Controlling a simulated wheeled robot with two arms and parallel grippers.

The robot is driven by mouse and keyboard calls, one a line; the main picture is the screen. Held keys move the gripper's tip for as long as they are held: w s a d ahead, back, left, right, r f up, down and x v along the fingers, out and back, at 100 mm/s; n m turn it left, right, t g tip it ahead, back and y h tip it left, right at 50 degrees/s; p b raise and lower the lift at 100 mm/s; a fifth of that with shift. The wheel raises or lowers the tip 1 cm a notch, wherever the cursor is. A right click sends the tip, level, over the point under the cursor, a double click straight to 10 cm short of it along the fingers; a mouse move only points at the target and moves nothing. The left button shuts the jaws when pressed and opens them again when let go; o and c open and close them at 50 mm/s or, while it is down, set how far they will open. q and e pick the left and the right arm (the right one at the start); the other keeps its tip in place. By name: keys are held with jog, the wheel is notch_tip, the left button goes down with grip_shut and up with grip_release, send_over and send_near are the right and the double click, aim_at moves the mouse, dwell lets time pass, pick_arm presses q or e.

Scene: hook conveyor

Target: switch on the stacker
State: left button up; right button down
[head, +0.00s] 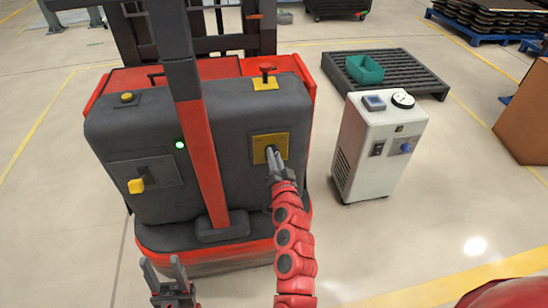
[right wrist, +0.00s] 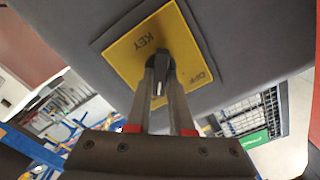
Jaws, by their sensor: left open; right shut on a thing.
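The stacker (head: 140,125) has a dark grey body with red edges and a mast in front of me. Its yellow key plate (head: 262,145) is on the right half of the body; in the right wrist view the plate (right wrist: 140,50) shows the words KEY and OFF. My right gripper (head: 272,154) is at the plate, shut on the black key switch (right wrist: 160,68), which stands between its fingertips in the right wrist view. A small green light (head: 180,145) shows left of the mast post. My left gripper (head: 164,268) is open and empty, low in front of the stacker.
A white cabinet (head: 375,150) stands to the right. A teal bin (head: 364,69) rests on a dark pallet behind it.

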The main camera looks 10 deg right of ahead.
jog(key=shift+d+m, duration=0.1)
jog(key=shift+m, duration=0.2)
jog(key=c, duration=0.8)
grip_release()
jog(key=s+p, duration=0.1)
jog(key=s, duration=1.6)
jog(key=shift+s+d, duration=0.2)
jog(key=shift+d, duration=0.1)
